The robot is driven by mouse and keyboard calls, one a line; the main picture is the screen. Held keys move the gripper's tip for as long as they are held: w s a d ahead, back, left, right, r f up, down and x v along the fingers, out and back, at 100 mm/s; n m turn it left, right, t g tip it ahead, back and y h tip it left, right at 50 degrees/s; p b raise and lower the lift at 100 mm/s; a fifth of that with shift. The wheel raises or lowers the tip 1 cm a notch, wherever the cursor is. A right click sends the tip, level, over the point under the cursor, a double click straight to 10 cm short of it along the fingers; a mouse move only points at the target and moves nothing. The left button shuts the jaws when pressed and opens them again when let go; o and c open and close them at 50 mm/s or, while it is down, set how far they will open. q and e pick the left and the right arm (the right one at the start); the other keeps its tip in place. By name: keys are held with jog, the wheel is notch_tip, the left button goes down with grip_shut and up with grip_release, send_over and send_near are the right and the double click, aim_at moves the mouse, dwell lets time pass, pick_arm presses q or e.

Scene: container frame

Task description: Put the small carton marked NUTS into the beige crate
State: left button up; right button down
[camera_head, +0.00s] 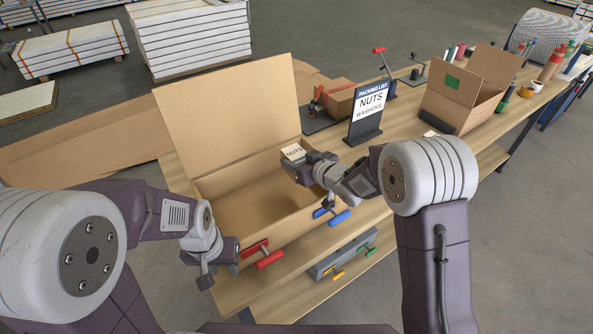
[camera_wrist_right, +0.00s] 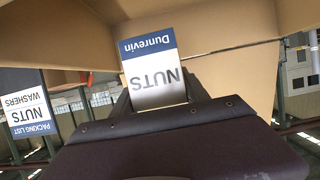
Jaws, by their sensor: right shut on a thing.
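The small carton marked NUTS (camera_head: 293,152) is held up in my right gripper (camera_head: 299,161). In the right wrist view its blue and white NUTS label (camera_wrist_right: 155,75) shows upside down between the fingers. The beige crate (camera_head: 225,183) looks like a large open cardboard box with its tall flap raised at the back. In the head view the carton overlaps the crate's right back corner; its height above the crate is unclear. My left gripper (camera_head: 206,281) is by the crate's front left, pointing down; its finger opening cannot be made out.
A packing list sign (camera_head: 369,107) reading NUTS, WASHERS stands behind my right gripper. A second open box (camera_head: 460,95) with a green patch stands further right. Red (camera_head: 268,259) and blue (camera_head: 340,217) handles are at the bench's front edge.

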pick_arm(q)
jog(key=shift+f, duration=0.15)
pick_arm(e)
notch_tip(320, 180, down, 3)
jog(key=shift+f, duration=0.1)
pick_arm(q)
jog(key=shift+w, duration=0.1)
pick_arm(e)
jog(key=shift+w+f, duration=0.15)
jog(key=shift+f, duration=0.25)
pick_arm(q)
jog(key=shift+f+b, duration=0.2)
jog(key=shift+b, duration=0.15)
pick_arm(e)
jog(key=shift+f, duration=0.1)
pick_arm(q)
jog(key=shift+f+b, duration=0.4)
jog(key=shift+f, duration=0.05)
pick_arm(e)
jog(key=shift+f, duration=0.5)
pick_arm(q)
jog(key=shift+r, duration=0.1)
pick_arm(e)
jog(key=c, duration=0.6)
grip_release()
